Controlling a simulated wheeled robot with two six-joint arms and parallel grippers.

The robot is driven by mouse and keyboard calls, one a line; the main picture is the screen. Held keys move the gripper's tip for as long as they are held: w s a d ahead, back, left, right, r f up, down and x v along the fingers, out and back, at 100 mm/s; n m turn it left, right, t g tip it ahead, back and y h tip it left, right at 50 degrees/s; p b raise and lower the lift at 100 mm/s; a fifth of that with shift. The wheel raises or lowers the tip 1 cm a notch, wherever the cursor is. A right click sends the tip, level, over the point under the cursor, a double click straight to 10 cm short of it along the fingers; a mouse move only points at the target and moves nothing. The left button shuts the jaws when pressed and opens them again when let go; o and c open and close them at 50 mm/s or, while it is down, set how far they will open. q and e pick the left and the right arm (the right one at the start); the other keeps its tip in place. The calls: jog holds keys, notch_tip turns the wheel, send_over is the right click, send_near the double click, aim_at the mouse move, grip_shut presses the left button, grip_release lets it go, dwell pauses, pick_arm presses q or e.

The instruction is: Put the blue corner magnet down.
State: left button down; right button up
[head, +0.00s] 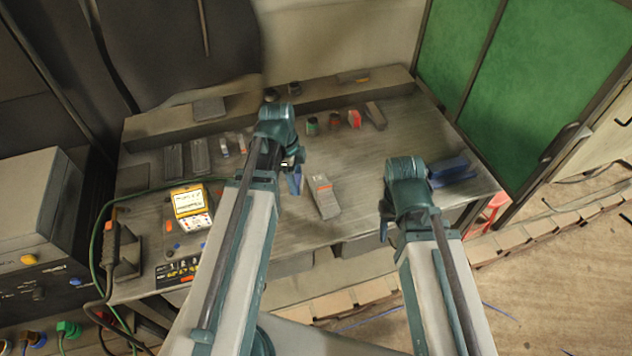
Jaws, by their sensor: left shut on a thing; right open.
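The blue corner magnet (294,184) shows as a small blue piece at the tip of my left gripper (291,168). My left gripper is shut on it, over the middle of the workbench (270,245). The wrist hides part of the magnet, and I cannot tell whether it touches the bench top. My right gripper (384,224) is open and empty, over the right part of the bench, seen mostly from behind.
A grey block with an orange band (323,196) lies right of the magnet. A dark blue object (452,170) is at the bench's right end. Small items line the back, including a red one (354,119). A yellow-faced box (189,204) stands left. Bare bench lies between.

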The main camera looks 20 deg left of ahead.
pick_arm(q)
jog(key=w+d+r+m+g+p, duration=0.2)
jog(key=w+d+r+m+p, duration=0.4)
jog(key=m, duration=0.7)
jog(key=shift+y, duration=0.3)
jog(key=f+b, duration=0.9)
jog(key=b, duration=0.1)
jog(key=shift+s+a+f, duration=0.15)
jog(key=shift+s+f, duration=0.05)
jog(key=shift+s, duration=0.15)
jog(key=shift+f, duration=0.15)
jog(key=shift+c, duration=0.9)
grip_release()
